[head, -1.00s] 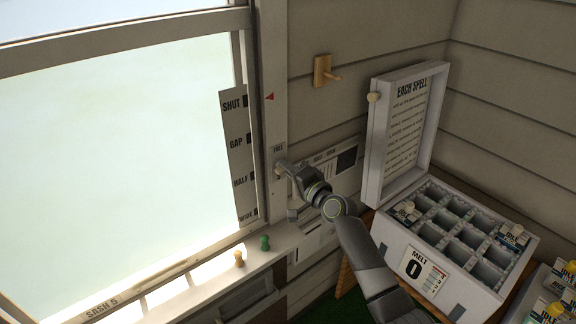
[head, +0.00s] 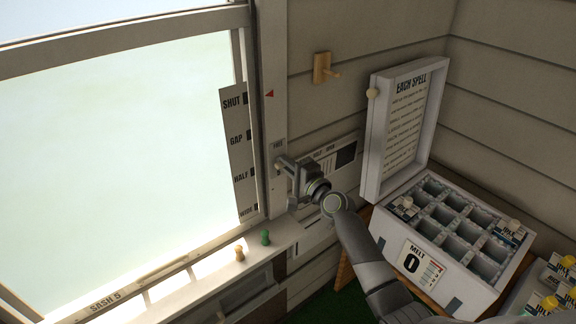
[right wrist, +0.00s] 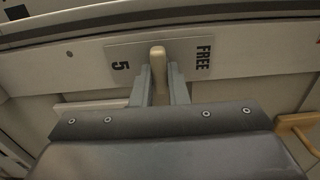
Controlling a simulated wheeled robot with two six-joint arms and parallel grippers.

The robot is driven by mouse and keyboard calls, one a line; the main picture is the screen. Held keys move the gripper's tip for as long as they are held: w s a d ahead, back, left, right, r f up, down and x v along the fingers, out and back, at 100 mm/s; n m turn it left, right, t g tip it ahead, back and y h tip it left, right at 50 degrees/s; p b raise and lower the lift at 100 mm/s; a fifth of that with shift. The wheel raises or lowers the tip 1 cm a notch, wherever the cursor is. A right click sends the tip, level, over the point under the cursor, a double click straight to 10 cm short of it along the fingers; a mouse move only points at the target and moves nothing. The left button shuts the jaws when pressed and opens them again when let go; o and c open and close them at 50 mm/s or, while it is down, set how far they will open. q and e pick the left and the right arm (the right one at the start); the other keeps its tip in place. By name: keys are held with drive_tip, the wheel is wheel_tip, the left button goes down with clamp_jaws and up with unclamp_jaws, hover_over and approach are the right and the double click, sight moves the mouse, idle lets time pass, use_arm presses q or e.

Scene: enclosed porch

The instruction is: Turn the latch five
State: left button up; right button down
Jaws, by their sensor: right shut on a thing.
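The latch five has a small cream handle (right wrist: 158,68) on a pale plate (right wrist: 130,58) marked "5" and "FREE" in the right wrist view. The handle stands between the two markings. My right gripper (right wrist: 159,90) is shut on this handle, one grey finger on each side. In the head view my right gripper (head: 284,168) is at the plate on the window's right post, just below the word "FREE" (head: 278,146). There the gripper hides most of the handle and the plate's lower part. My left gripper is not in view.
The window sash (head: 120,281) is marked "SASH 5". A scale strip (head: 236,140) reads SHUT, GAP, HALF, WIDE. Green (head: 265,237) and tan (head: 239,253) pegs stand on the sill. A wooden wall peg (head: 323,70) and an open compartment box (head: 392,248) are to the right.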

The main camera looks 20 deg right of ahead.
drive_tip(key=c, duration=1.4)
unclamp_jaws()
drive_tip(key=shift+c, duration=0.2)
drive_tip(key=b+v, duration=0.1)
drive_tip(key=v, duration=1.6)
drive_tip(key=shift+s, duration=0.2)
drive_tip(key=shift+d, duration=0.1)
